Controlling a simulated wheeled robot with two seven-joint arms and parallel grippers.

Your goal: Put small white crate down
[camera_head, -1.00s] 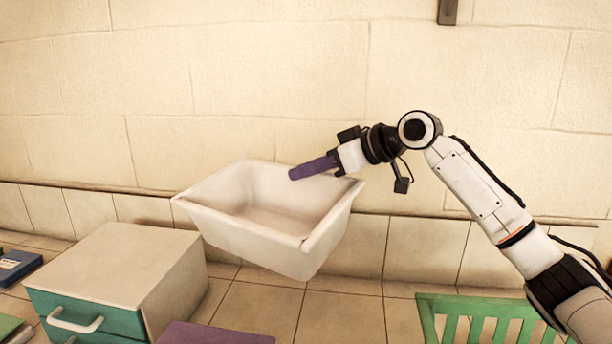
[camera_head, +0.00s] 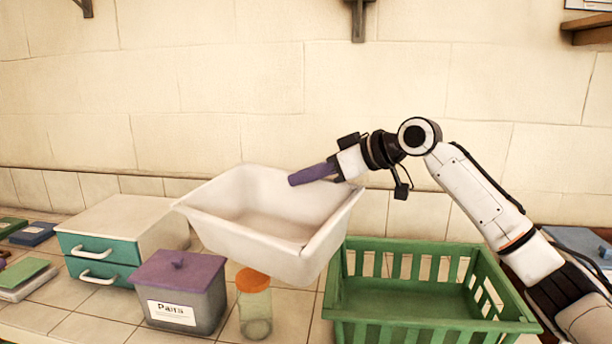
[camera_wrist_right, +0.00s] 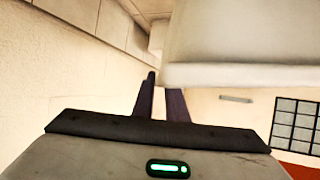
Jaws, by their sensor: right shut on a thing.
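The small white crate (camera_head: 250,243) is an open, tapered tub. In the head view it hangs in the air, tilted, left of centre; its flared rim shows all round. My right gripper (camera_head: 314,174) reaches in from the right, its purple fingers at the crate's far right rim, and it is shut on the crate. In the right wrist view the fingers (camera_wrist_right: 162,98) point up beside the pale crate (camera_wrist_right: 240,45); the exact contact is hard to see. My left gripper is out of view.
Below the crate, on the tiled counter, are a purple-lidded grey box (camera_head: 180,292), an orange-lidded jar (camera_head: 254,310) and, at right, an empty-looking green crate (camera_head: 430,333). A drawer unit (camera_head: 130,225) stands left. The wall (camera_head: 230,80) is behind.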

